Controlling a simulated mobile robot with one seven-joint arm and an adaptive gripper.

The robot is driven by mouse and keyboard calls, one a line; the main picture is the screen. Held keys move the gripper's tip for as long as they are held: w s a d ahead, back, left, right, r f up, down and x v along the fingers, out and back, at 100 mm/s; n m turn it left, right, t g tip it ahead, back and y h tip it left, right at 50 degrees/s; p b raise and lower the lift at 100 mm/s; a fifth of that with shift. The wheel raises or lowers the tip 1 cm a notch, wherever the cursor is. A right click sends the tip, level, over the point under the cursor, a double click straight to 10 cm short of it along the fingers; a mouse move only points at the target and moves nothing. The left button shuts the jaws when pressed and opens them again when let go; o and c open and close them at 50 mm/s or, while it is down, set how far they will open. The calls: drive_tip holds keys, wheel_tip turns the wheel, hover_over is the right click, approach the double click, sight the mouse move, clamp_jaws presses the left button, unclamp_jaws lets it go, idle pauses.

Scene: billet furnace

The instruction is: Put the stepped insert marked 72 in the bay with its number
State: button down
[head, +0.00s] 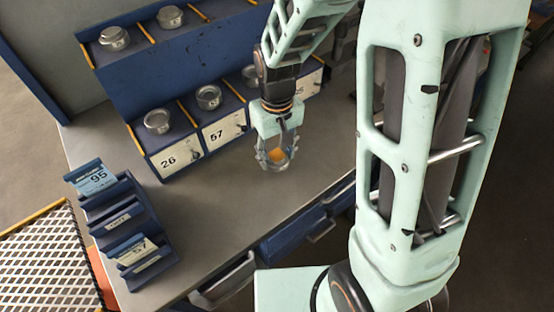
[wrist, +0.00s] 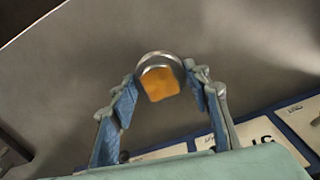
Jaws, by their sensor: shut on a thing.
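My gripper (head: 276,160) hangs above the grey bench, in front of the bay rack, and is shut on a small round metal piece with an orange face (head: 277,155). In the wrist view the piece (wrist: 160,76) sits between the fingertips (wrist: 162,85), with its silver rim and orange part showing. I cannot read a number on it. The blue bay rack (head: 167,140) has number plates; 26 (head: 168,161) and 57 (head: 216,134) are readable. My arm covers part of the bays further right, and no 72 is readable.
Round metal inserts sit in the rack's lower bays (head: 157,121) and on its upper level (head: 114,38). A blue card holder (head: 122,220) with cards 95 and 57 stands at left. The bench (head: 225,208) between is clear. A drawer (head: 295,236) is below the front edge.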

drive_tip(key=shift+f, duration=0.7)
drive_tip(key=shift+f+b, duration=0.15)
drive_tip(key=shift+b, duration=0.2)
drive_tip(key=c, duration=1.1)
unclamp_jaws()
